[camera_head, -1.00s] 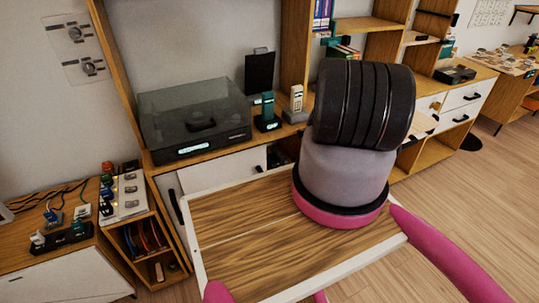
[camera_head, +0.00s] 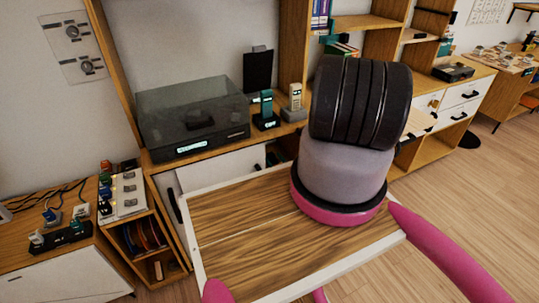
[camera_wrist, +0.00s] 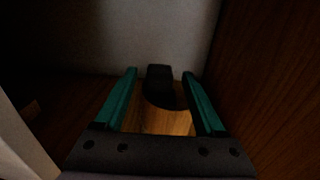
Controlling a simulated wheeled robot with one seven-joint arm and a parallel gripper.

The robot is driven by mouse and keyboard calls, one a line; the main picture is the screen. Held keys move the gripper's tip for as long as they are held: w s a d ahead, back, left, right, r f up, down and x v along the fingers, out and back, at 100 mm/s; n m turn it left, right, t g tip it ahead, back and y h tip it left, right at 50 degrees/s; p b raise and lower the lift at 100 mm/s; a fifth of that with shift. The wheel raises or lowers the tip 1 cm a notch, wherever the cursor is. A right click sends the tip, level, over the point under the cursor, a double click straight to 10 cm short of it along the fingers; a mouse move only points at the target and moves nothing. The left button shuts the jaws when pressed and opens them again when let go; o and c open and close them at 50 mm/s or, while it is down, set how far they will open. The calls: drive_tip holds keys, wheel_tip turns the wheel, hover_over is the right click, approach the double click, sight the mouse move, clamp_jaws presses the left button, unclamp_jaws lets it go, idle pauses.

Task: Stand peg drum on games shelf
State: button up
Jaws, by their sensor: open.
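My gripper (camera_wrist: 165,75) shows in the wrist view, its two teal fingers apart. Between and beyond the fingers is a light wooden piece (camera_wrist: 160,121) with a dark, rounded part (camera_wrist: 159,86) at its far side. It may be the peg drum, but the dim light leaves this unclear. I cannot tell whether the fingers touch it. The gripper is inside a dim space with a brown wooden wall on the right and a grey back. In the head view my own arm hides the gripper, and I cannot pick out the peg drum there.
Open wooden shelving (camera_head: 365,22) with books (camera_head: 321,14) stands at the back. A record player (camera_head: 193,118) and handsets in docks (camera_head: 265,112) sit on the cabinet top. A low unit with cables (camera_head: 75,235) is at left. Wooden floor (camera_head: 470,215) is clear at right.

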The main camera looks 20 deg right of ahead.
drive_tip(key=s, duration=0.6)
drive_tip(key=shift+d, duration=0.1)
idle(0.3)
